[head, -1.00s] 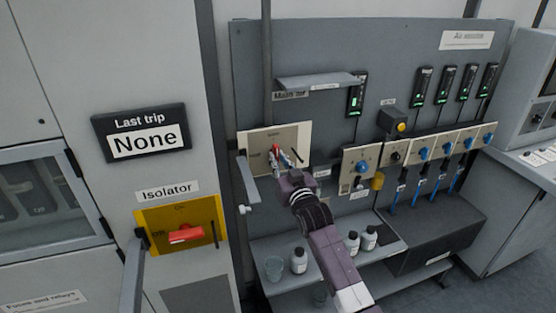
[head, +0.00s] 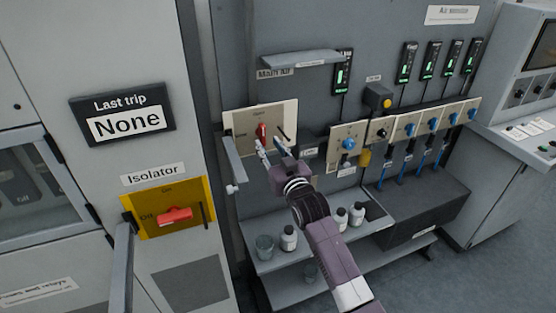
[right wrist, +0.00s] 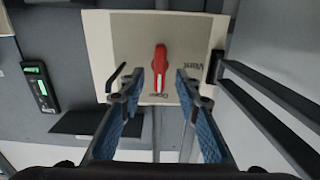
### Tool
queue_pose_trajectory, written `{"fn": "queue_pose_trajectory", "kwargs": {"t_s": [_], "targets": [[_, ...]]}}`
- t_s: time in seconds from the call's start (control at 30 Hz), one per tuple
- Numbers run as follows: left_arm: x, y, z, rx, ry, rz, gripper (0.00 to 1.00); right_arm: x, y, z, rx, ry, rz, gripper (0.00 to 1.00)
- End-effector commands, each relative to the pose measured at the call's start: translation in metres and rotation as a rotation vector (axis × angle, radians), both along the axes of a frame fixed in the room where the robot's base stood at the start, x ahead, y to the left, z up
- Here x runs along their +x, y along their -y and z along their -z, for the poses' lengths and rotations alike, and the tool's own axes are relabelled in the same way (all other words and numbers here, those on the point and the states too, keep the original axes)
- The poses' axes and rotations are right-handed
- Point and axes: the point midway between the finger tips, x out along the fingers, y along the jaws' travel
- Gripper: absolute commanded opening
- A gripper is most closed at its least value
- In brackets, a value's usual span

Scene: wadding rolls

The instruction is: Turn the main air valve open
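The main air valve has a red handle (head: 262,132) on a cream plate (head: 287,118), under the "Main Air" label. The handle stands upright in the head view, in line with the "Open" mark at the top. In the right wrist view the red handle (right wrist: 160,65) points down towards the "Open" word, with the picture upside down. My right gripper (head: 272,148) is open just in front of the plate's lower part. In the right wrist view its blue-padded fingers (right wrist: 160,80) are spread, with a gap on both sides of the handle. My left gripper is not in view.
A grey shelf (head: 301,59) juts out above the plate. A black stop (head: 284,133) is beside the handle. Smaller blue-knobbed valves (head: 348,143) line the panel to the right. Bottles (head: 289,238) stand on a lower shelf. The isolator (head: 175,216) is at left.

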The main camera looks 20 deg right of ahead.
Motion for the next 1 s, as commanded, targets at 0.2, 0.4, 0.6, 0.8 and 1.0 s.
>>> {"fn": "queue_pose_trajectory", "kwargs": {"t_s": [0.2,0.4,0.6,0.8,1.0], "targets": [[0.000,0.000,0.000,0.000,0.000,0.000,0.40,-0.040,0.002,0.001,0.000,-0.003,0.001,0.30],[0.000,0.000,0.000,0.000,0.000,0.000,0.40,-0.066,0.003,0.001,0.001,-0.001,0.001,0.30],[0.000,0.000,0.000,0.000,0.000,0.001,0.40,-0.076,0.003,0.000,0.001,-0.001,0.001,0.30],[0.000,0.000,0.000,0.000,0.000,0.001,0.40,-0.077,0.003,0.000,0.000,-0.002,0.001,0.30],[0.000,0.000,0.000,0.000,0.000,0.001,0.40,-0.077,0.003,0.000,0.000,-0.001,0.001,0.30]]}}
